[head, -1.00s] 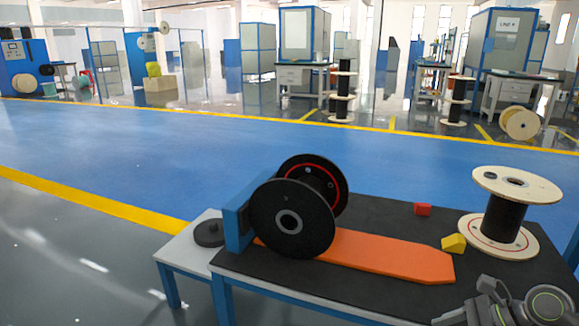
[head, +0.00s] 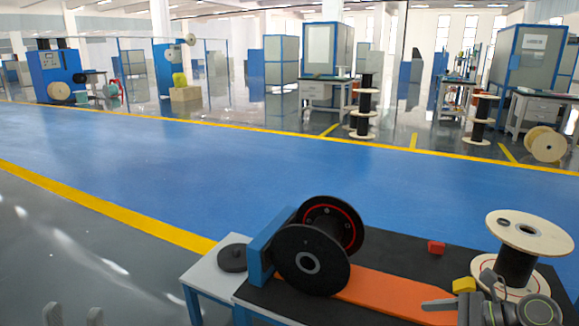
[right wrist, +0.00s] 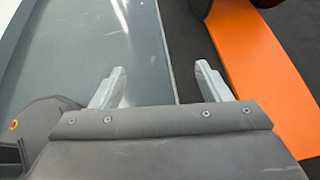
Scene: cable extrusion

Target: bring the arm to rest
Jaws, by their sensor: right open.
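My left gripper (head: 73,316) shows only as two grey fingertips at the bottom left edge of the head view. They stand apart with nothing between them, over the grey floor. My right gripper (right wrist: 160,84) is open and empty in the right wrist view, above the table edge. The orange strip (right wrist: 262,80) lies to its right there. In the head view, my right arm is at the bottom right corner, in front of part of the orange strip (head: 385,290) and the pale cable spool (head: 528,230).
A black reel (head: 310,262) stands on the black-topped table by a blue block. A red block (head: 436,247) and a yellow block (head: 464,285) lie on the tabletop. A small white side table (head: 213,268) bears a dark disc (head: 232,257). The blue floor beyond is clear.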

